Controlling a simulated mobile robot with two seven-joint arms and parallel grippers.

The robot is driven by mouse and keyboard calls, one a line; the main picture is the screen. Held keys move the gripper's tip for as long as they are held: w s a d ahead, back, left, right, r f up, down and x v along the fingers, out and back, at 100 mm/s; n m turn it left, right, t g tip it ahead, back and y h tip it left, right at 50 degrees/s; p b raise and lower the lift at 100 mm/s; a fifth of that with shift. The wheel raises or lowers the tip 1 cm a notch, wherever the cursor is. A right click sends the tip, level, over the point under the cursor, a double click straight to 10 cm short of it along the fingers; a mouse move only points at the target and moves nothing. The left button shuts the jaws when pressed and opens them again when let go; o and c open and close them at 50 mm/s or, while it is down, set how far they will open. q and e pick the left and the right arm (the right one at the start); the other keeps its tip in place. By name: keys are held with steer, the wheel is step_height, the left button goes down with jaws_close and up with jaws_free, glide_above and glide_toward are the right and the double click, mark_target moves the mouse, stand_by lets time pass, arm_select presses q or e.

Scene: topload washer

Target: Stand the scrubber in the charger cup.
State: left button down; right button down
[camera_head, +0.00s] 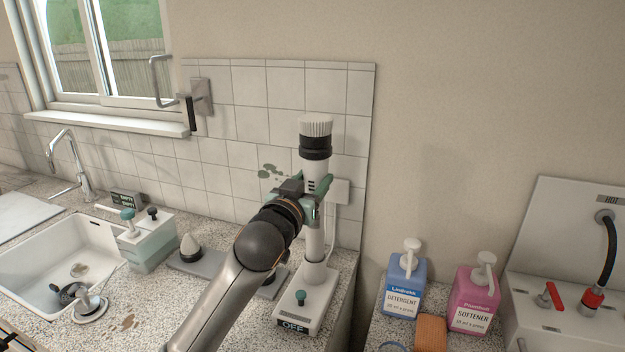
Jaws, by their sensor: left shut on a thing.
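The scrubber (316,165) is a white upright cylinder with a black collar and a pale bristle head on top. My left gripper (313,192), with green fingers, is shut around its handle at mid-height. The charger (297,313) is a white base on the counter with a green knob and a front label reading OFF. Its cup (315,274) is at the back of the base, directly under the scrubber. The lower end of the scrubber meets the cup in this view; I cannot tell how deep it sits. My right gripper is not in view.
A soap dispenser box (147,245) and the sink (60,265) are at left. A grey tray with a cone-shaped piece (190,248) lies behind my left arm. Blue detergent (405,280) and pink softener (474,300) bottles stand right, past the counter's edge. Tiled wall stands close behind.

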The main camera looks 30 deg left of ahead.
arm_select(q)
steer(key=b, duration=0.4)
glide_above(313, 229)
steer(key=shift+a+f, duration=0.15)
steer(key=shift+f, duration=2.6)
steer(key=shift+c, duration=0.9)
jaws_free()
steer(key=shift+f, duration=0.2)
steer(key=p+v, duration=0.7)
steer(key=v, duration=0.5)
steer(key=shift+s, duration=0.25)
